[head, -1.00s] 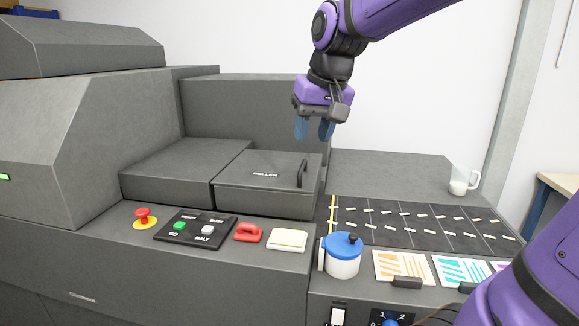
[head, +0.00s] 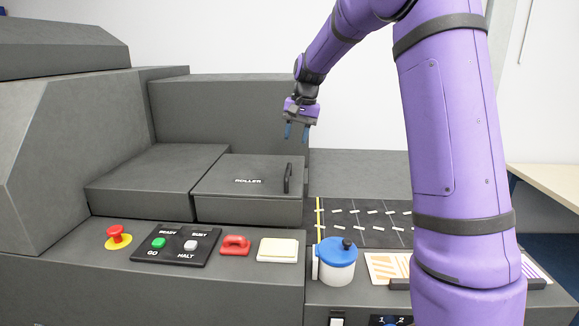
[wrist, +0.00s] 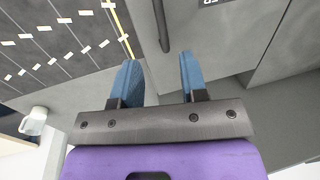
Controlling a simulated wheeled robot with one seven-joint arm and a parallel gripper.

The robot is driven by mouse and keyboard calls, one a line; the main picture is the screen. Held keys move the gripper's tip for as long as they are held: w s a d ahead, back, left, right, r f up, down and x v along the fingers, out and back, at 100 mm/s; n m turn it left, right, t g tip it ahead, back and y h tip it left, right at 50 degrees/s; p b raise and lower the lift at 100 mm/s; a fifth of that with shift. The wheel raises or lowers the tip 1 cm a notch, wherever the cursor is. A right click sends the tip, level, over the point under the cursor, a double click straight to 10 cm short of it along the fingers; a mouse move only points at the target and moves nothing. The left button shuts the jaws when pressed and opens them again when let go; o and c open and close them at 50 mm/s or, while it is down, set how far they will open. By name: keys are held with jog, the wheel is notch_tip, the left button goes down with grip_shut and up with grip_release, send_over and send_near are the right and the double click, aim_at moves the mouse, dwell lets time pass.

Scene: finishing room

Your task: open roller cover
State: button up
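The roller cover (head: 232,187) is a grey lid labelled "ROLLER", lying shut on the machine in the middle of the head view. Its black bar handle (head: 288,178) stands along the lid's right edge. My gripper (head: 297,132) has blue fingers that point down, above and behind the handle in the head view. In the wrist view its two fingers (wrist: 158,62) are apart with nothing between them.
A red emergency button (head: 118,237), a button panel (head: 176,245), a red handle-like part (head: 235,245) and a pale pad (head: 277,250) sit in front of the cover. A blue-lidded pot (head: 337,262) stands to the right. A white mug (wrist: 34,120) shows in the wrist view.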

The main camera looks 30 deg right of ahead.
aim_at(288, 169)
jog(key=f, duration=0.3)
jog(key=a+f, duration=0.1)
jog(key=f, duration=0.2)
jog(key=w+f, duration=0.1)
jog(key=f, duration=0.2)
jog(key=shift+a+f, duration=0.3)
jog(key=shift+a, duration=0.05)
grip_shut()
